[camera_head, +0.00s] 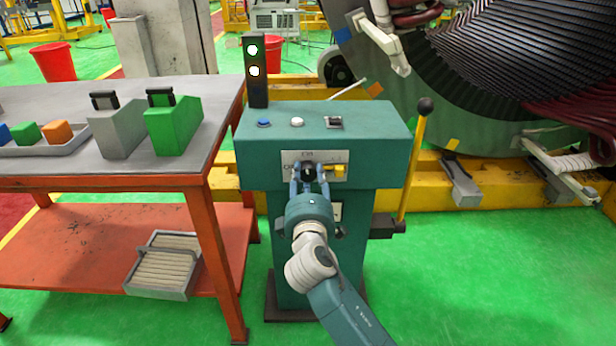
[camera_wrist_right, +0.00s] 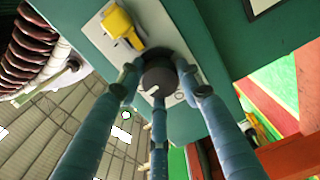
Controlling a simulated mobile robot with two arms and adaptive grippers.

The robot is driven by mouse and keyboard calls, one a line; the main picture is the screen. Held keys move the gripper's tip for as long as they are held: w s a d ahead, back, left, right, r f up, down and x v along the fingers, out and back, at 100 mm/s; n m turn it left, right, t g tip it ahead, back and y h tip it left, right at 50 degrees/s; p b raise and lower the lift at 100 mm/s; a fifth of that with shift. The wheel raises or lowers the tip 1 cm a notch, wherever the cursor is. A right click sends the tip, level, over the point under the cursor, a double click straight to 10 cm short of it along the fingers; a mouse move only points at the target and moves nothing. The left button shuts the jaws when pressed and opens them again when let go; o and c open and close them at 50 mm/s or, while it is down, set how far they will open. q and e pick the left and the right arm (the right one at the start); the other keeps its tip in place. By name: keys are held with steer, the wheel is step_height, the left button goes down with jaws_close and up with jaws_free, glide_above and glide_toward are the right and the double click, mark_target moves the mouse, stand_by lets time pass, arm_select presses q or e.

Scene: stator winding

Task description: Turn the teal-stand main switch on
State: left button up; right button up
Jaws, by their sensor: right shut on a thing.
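The teal stand (camera_head: 375,125) stands in the middle of the head view. Its front carries a pale plate (camera_head: 290,156) with a black rotary knob, the main switch (camera_head: 308,171), and a yellow part (camera_head: 340,171) beside it. My right gripper (camera_head: 309,178) is at the plate with its fingers shut around the black knob. In the right wrist view the knob (camera_wrist_right: 158,80) shows a white mark and sits between the fingers of the gripper (camera_wrist_right: 160,85). The yellow part (camera_wrist_right: 122,25) is apart from the fingers. My left gripper is not in view.
On the stand's top are a blue button (camera_head: 264,123), a white button (camera_head: 297,122) and a small switch (camera_head: 334,122). A signal tower (camera_head: 255,70) shows two lit lamps. A lever (camera_head: 412,165) rises at the right. An orange-legged table (camera_head: 170,165) stands at the left.

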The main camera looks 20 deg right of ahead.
steer(key=shift+f, duration=0.15)
steer(key=o, duration=1.2)
steer(key=shift+c, duration=0.2)
steer(key=shift+s, duration=0.1)
steer(key=v, duration=1.2)
